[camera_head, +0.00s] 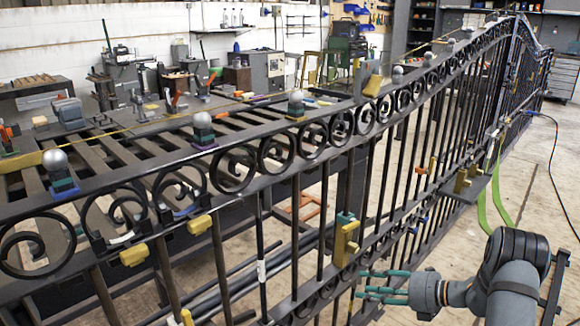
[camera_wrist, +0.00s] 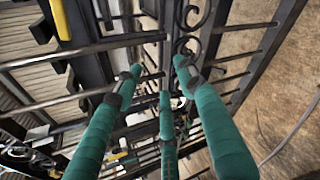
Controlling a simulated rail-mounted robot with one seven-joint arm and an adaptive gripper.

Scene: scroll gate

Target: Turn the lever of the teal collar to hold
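My gripper (camera_head: 380,285) has teal-wrapped fingers and is in front of the gate's lower right part in the head view, with the fingers pointing left. In the wrist view its fingers (camera_wrist: 160,80) are spread apart with nothing held between them. A brass block with a teal part on top (camera_head: 345,220) is on the gate's bars, up and to the left of my gripper and apart from it. I cannot tell which is the teal collar, and no lever is clear.
The black scroll gate (camera_head: 265,180) runs from the near left to the far right. A brass bracket (camera_head: 463,182) is on it at right, with green straps (camera_head: 500,195) hanging. A cable (camera_head: 555,160) lies on the floor. Floor at right is largely free.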

